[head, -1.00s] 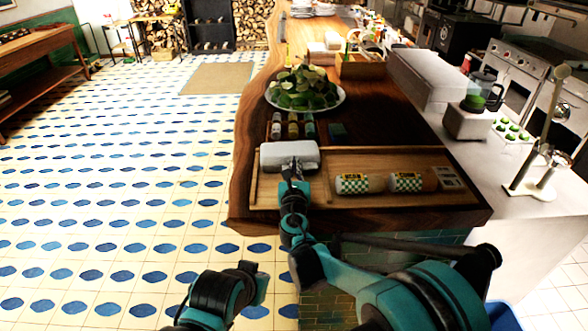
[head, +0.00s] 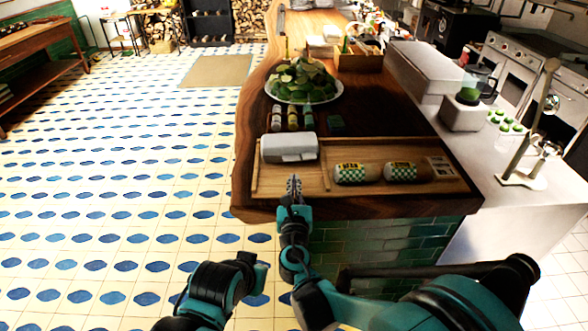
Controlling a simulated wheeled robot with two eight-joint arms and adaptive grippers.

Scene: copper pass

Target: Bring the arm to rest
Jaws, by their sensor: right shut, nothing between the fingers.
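My right gripper (head: 294,184) is shut and empty at the near edge of the wooden tray, just in front of a white lidded box. My right arm reaches up to it from the bottom right. The white box (head: 289,148) sits in the left part of the tray (head: 310,179), apart from the fingers. Two wrapped rolls with green checks, a left one (head: 357,174) and a right one (head: 408,172), lie in the tray's right part. My left arm shows at the bottom, left of centre; its fingers cannot be made out.
The tray lies on a wooden counter (head: 385,122) with a green tiled front (head: 385,243). Behind it stand small jars (head: 292,118) and a plate of greenery (head: 301,82). The tiled floor at left is open.

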